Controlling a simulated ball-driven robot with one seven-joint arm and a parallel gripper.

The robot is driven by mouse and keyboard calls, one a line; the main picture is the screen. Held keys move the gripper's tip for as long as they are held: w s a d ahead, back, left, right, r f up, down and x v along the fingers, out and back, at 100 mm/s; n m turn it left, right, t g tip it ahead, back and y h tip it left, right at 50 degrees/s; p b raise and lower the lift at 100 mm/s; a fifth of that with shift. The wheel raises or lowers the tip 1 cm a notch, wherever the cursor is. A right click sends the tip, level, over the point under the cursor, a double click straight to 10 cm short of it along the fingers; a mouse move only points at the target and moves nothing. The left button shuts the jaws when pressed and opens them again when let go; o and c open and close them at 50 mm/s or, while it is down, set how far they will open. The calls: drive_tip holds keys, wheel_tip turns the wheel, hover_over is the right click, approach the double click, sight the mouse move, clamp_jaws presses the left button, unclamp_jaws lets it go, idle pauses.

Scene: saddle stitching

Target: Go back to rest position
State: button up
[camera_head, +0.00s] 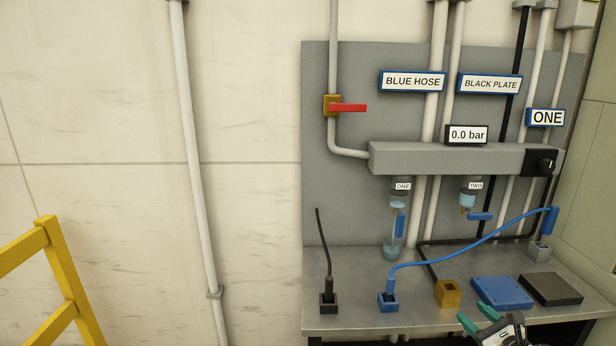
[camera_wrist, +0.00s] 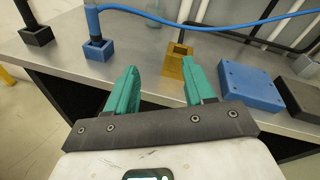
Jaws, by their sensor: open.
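My gripper (camera_head: 478,316) is at the bottom right of the head view, at the front edge of the grey workbench (camera_head: 350,318). In the wrist view its two green fingers (camera_wrist: 160,85) stand apart with nothing between them. A brass-coloured block (camera_head: 448,293) with a hole lies beyond the fingers on the bench; it also shows in the wrist view (camera_wrist: 181,66). A blue plate (camera_head: 502,292) lies to its right. The fingers look apart from both.
A blue hose (camera_head: 460,244) arches from a blue socket (camera_head: 388,302) to the right. A black plate (camera_head: 550,289) and a black socket (camera_head: 328,303) are on the bench. A red-handled valve (camera_head: 347,107) and a 0.0 bar display (camera_head: 466,134) are above. A yellow rail (camera_head: 62,280) stands left.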

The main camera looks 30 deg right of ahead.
drive_tip(key=s+a+f+n+g+y, duration=0.1)
drive_tip(key=a+f+n+g+y, duration=0.3)
drive_tip(key=a+n, duration=0.6)
drive_tip(key=s+a+f+n+g+y, duration=0.1)
drive_tip(key=a+f+n+g+y, duration=0.15)
drive_tip(key=a+f+n, duration=0.75)
drive_tip(key=s+a+r+n+g, duration=0.2)
drive_tip(key=s+a+n+g, duration=0.2)
drive_tip(key=s+a+n, duration=0.4)
drive_tip(key=s+a+r+n+g, duration=0.1)
drive_tip(key=s+a+n+g, duration=0.2)
drive_tip(key=s+a+n, duration=0.4)
drive_tip(key=s+a+h, duration=0.1)
drive_tip(key=a, duration=0.2)
drive_tip(key=shift+s+r+n+g, duration=0.25)
drive_tip(key=shift+r+n+g, duration=0.1)
drive_tip(key=shift+r+n, duration=0.05)
